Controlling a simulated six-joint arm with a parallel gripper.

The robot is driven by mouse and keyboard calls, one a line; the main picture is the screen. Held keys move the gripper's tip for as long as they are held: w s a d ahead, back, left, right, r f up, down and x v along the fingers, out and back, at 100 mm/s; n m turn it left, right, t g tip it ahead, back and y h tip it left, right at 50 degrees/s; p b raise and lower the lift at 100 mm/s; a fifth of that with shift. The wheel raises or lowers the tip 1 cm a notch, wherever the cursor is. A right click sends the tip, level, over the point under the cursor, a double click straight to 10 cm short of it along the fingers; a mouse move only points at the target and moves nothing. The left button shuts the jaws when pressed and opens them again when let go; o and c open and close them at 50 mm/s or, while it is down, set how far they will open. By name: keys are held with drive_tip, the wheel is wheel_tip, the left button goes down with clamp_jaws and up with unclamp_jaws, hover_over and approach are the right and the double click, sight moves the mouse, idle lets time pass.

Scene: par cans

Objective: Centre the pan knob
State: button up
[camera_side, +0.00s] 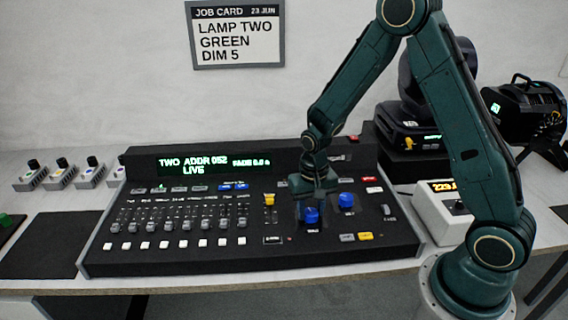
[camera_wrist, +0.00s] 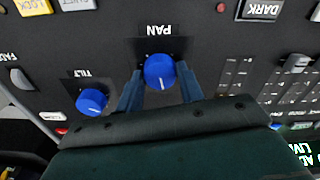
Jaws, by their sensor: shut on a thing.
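The pan knob (camera_wrist: 160,70) is a round blue knob beside the PAN label in the wrist view. Its white pointer line lies below its centre, pointing down towards my palm and slightly right, away from the label. My gripper (camera_wrist: 160,86) has one finger on each side of the knob and is shut on it. In the side view the pan knob (camera_side: 311,216) shows below my gripper (camera_side: 311,204), which covers its upper part.
The blue tilt knob (camera_wrist: 92,102) is close on the left in the wrist view. The console (camera_side: 240,258) has faders left of my gripper and a display (camera_side: 205,162) reading TWO ADDR 052 LIVE. A job card (camera_side: 237,35) reads LAMP TWO GREEN DIM 5.

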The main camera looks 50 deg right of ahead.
sight(311, 211)
drive_tip(key=shift+m, duration=1)
drive_tip(key=o, duration=1)
drive_tip(key=shift+r, duration=0.15)
wheel_tip(311, 211, up, 14)
drive_tip(key=shift+f, duration=0.25)
